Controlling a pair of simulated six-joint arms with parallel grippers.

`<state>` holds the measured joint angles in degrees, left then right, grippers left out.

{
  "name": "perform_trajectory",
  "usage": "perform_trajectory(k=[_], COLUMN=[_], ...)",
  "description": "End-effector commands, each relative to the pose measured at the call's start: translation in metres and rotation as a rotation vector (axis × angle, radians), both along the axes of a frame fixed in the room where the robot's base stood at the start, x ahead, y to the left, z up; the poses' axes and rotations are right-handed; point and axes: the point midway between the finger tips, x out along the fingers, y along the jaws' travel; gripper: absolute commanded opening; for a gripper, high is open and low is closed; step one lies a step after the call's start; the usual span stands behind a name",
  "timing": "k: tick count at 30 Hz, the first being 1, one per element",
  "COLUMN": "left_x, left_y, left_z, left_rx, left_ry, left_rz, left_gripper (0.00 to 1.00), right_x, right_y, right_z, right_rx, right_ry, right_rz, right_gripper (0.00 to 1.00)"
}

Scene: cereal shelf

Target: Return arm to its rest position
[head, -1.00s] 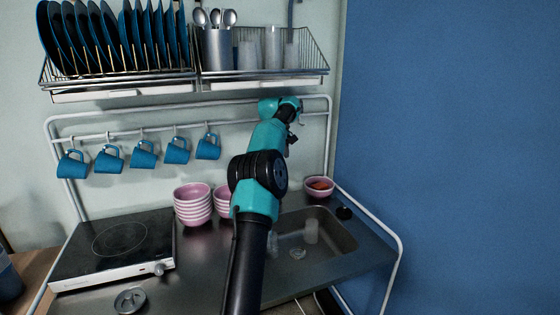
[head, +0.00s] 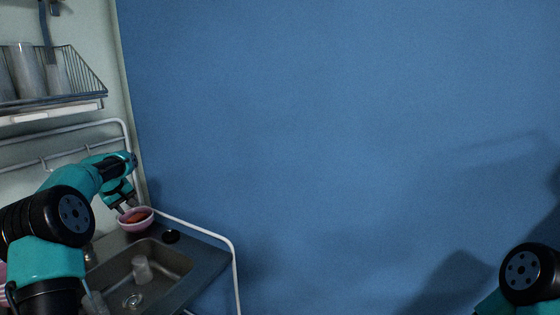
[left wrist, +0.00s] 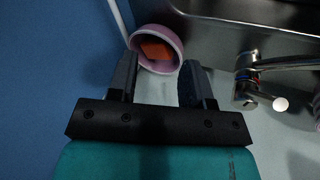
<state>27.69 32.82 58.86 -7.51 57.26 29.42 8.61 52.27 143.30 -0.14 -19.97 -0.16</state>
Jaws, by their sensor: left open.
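My left arm comes in from the left in the head view. Its gripper (head: 124,207) points down just above and behind a pink bowl (head: 136,225) at the back corner of the counter. The bowl holds an orange-brown item (head: 137,216). In the left wrist view the gripper (left wrist: 156,70) has its two fingers apart with nothing between them. The bowl (left wrist: 173,62) with the orange item (left wrist: 156,48) lies just beyond the fingertips; I cannot tell whether they touch it. Only a joint of my right arm shows at the lower right; its gripper is out of view.
A metal sink (head: 165,262) with a clear cup (head: 142,268) lies in front of the bowl. A faucet (left wrist: 246,85) stands beside it. A wire rack (head: 60,85) hangs above left. The blue wall (head: 330,130) fills the right; space before it is clear.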

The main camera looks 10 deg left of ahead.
Motion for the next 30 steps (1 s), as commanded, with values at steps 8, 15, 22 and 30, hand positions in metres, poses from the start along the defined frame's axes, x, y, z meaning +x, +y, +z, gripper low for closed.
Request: perform_trajectory(k=[8, 15, 22, 30], left_x=[0.059, 0.079, 0.072, 0.028], left_y=[-0.101, -0.195, -0.285, -0.375], left_z=[-0.042, -0.066, -0.081, -0.117], left_rx=[0.136, 0.259, 0.381, 0.469], left_ry=[-0.200, -0.381, -0.556, -0.679], left_rz=[-0.253, -0.442, -0.592, -0.731], left_gripper=[0.46, 0.46, 0.46, 0.46], right_x=[0.000, 0.000, 0.000, 0.000], right_y=[0.000, 0.000, 0.000, 0.000], right_z=[0.000, 0.000, 0.000, 0.000], right_rx=[0.000, 0.000, 0.000, 0.000], right_ry=[0.000, 0.000, 0.000, 0.000], right_rz=[0.000, 0.000, 0.000, 0.000], right_gripper=[0.48, 0.48, 0.48, 0.48])
